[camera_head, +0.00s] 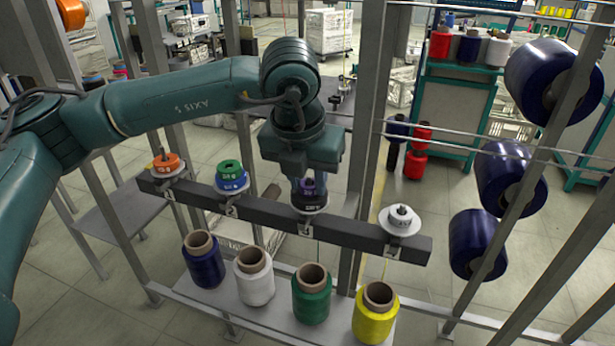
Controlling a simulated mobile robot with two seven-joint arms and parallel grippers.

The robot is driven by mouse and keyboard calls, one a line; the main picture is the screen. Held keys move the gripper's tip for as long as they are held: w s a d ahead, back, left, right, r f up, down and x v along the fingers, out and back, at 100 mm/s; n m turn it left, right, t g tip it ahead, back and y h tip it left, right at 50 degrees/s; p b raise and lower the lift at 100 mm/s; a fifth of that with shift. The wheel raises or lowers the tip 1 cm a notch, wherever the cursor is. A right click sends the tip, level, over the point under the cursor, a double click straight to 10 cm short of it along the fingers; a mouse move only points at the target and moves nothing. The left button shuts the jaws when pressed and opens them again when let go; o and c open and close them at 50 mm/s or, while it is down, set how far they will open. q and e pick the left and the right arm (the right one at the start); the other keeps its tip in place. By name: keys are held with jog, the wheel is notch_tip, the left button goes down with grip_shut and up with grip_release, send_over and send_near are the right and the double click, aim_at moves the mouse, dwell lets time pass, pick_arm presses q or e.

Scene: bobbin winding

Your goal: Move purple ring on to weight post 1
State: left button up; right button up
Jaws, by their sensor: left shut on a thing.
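My left gripper (308,178) points down over the third post from the left on the dark beam. It is shut on the purple ring (309,187), which is partly hidden by the fingers. Below the ring, a dark weight (309,199) sits on that post's pale disc (310,209). Whether the ring touches this weight is hard to tell. The rightmost post (401,211) has a pale weight on its disc and no coloured ring. The post numbers on the small tags are too small to read surely. My right gripper is not in view.
The beam (352,232) also carries an orange ring (166,161) at left and a green ring (230,168) over a blue ring (231,181). Blue, white, green and yellow spools (374,313) stand on a shelf in front. Metal uprights (376,120) and large blue rolls (478,243) flank the right.

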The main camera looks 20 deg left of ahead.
pick_arm(q)
grip_shut()
jog(key=shift+r, duration=0.1)
jog(key=shift+r+p, duration=0.35)
jog(key=shift+r, duration=0.35)
jog(key=shift+r+p, duration=0.5)
jog(key=shift+r, duration=0.85)
